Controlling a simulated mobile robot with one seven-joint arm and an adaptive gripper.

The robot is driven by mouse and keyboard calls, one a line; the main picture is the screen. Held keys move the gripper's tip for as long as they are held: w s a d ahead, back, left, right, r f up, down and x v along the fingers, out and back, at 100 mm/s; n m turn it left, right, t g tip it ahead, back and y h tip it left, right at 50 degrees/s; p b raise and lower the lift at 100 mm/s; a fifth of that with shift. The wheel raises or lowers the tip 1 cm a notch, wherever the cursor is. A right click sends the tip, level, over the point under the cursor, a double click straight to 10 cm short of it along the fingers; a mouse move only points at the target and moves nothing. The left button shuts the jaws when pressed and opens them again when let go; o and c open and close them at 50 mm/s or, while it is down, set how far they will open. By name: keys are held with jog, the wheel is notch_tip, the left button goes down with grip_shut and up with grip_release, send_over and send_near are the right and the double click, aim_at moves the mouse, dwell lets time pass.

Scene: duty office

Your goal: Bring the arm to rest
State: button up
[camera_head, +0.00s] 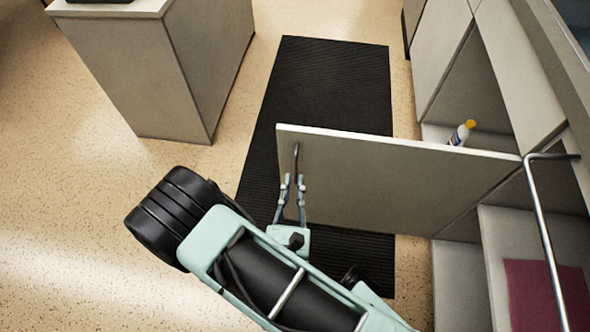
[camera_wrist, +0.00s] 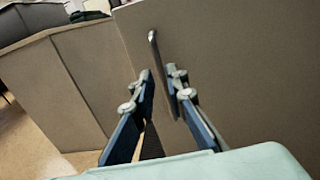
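A grey cabinet door (camera_head: 390,180) stands swung open from the cabinet on the right, its face toward me. It carries a slim metal bar handle (camera_head: 296,155) near its free edge. My gripper (camera_head: 293,182) is at this handle, with its two fingers apart. In the wrist view my gripper (camera_wrist: 160,76) is open, with the handle (camera_wrist: 153,48) just beyond and between the fingertips. My arm reaches in from the bottom of the head view.
A black ribbed mat (camera_head: 325,85) lies on the speckled floor under the door. A grey desk unit (camera_head: 165,65) stands at upper left. Inside the cabinet is a white bottle with a yellow cap (camera_head: 461,133). A maroon item (camera_head: 545,295) lies at lower right, near a metal rail (camera_head: 548,240).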

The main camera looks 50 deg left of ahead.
jog(key=shift+s+d, duration=0.5)
jog(key=shift+s, duration=0.05)
jog(key=shift+w, duration=0.1)
